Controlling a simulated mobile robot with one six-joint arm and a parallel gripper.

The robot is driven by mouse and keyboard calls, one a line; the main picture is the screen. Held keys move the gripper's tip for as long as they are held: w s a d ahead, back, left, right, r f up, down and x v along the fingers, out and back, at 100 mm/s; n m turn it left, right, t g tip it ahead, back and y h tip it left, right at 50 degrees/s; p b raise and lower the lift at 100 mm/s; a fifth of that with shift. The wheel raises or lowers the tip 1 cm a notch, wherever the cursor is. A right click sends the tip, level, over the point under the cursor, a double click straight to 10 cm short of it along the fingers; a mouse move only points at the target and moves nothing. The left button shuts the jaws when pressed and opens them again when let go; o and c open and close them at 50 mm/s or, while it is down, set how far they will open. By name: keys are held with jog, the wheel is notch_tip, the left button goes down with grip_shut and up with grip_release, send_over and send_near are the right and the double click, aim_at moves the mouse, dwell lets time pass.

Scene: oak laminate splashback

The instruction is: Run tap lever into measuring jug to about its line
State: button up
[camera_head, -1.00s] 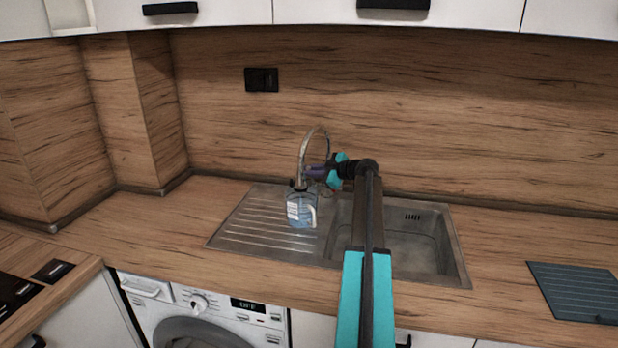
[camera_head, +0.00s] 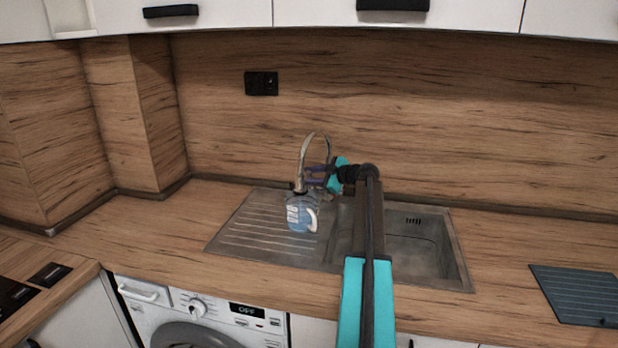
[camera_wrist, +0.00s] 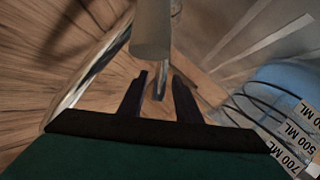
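The measuring jug (camera_head: 301,216) stands upright at the drainboard's right edge, in front of the tap base. It is clear with a pale handle on its right and blue water inside. In the wrist view the jug (camera_wrist: 287,90) shows at the right with 500 ML and 700 ML marks; its fill line cannot be read. The tap (camera_head: 303,155) is a tall chrome arc. My gripper (camera_head: 318,172) is beside the tap stem, behind the jug. In the wrist view my gripper (camera_wrist: 160,95) has its fingers apart, with a thin lever-like part (camera_wrist: 160,86) between them. Whether water runs is unclear.
The steel sink bowl (camera_head: 415,245) is to the right, partly behind my arm. The ribbed drainboard (camera_head: 255,228) is bare left of the jug. A wooden splashback (camera_head: 420,100) is close behind the tap. A dark board (camera_head: 580,293) lies at far right.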

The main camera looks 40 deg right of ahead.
jog(key=b+v, duration=0.3)
jog(key=v, duration=1)
jog(key=shift+s, duration=0.4)
jog(key=shift+w+d+r+p, duration=0.15)
jog(key=shift+d+p, duration=0.1)
jog(key=shift+p, duration=1.2)
jog(key=shift+d+p, duration=0.1)
jog(key=shift+p, duration=0.5)
jog(key=f+p, duration=0.1)
jog(key=p, duration=0.1)
jog(key=f+p, duration=0.1)
jog(key=shift+w+d+p, duration=0.2)
jog(key=shift+w+p, duration=0.05)
jog(key=shift+p, duration=0.1)
jog(key=shift+w, duration=0.15)
